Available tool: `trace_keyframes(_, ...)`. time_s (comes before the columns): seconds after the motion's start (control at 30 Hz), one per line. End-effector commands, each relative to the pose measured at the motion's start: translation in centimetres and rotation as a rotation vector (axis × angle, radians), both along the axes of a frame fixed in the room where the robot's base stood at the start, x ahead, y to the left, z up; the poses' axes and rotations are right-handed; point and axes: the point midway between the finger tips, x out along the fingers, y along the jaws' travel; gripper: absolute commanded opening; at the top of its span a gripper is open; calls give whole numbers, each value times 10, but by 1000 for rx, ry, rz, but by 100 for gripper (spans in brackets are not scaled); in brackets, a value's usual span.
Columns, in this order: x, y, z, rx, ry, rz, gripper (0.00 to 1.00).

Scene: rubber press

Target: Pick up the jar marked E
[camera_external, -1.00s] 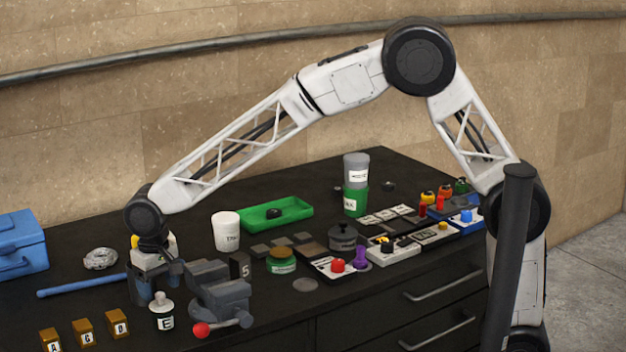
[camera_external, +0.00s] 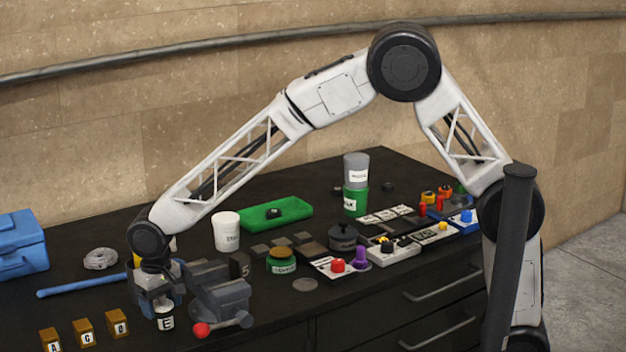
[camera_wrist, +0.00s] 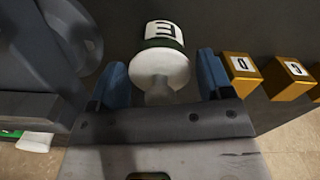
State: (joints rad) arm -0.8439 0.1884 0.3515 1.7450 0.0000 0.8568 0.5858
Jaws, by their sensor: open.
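The jar marked E (camera_external: 165,322) stands upright on the dark bench, just left of the grey vise. It has a white label with a black E and a green band. In the wrist view the jar (camera_wrist: 163,62) shows its white lid and narrow pale top between the two blue fingers. My gripper (camera_wrist: 162,82) is open, with one finger on each side of the jar and visible space beside the lid. In the external view my gripper (camera_external: 158,300) hangs low over the jar and hides its top.
The grey vise (camera_external: 222,293) stands close to the jar's right. A blue rod (camera_external: 85,285) lies behind.

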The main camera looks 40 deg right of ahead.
Motion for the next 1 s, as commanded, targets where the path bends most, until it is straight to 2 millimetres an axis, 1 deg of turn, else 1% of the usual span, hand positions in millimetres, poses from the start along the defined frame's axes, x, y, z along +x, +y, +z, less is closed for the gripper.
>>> trace_keyframes(0.1, 0, 0, 0, 0, 0, 0, 73)
trace_keyframes(0.57, 0, 0, 0, 0, 0, 0, 2)
trace_keyframes(0.6, 0, 0, 0, 0, 0, 0, 0)
trace_keyframes(0.87, 0, 0, 1, 0, -1, 0, 0)
trace_keyframes(1.0, 0, 0, 5, 1, -1, 0, 0)
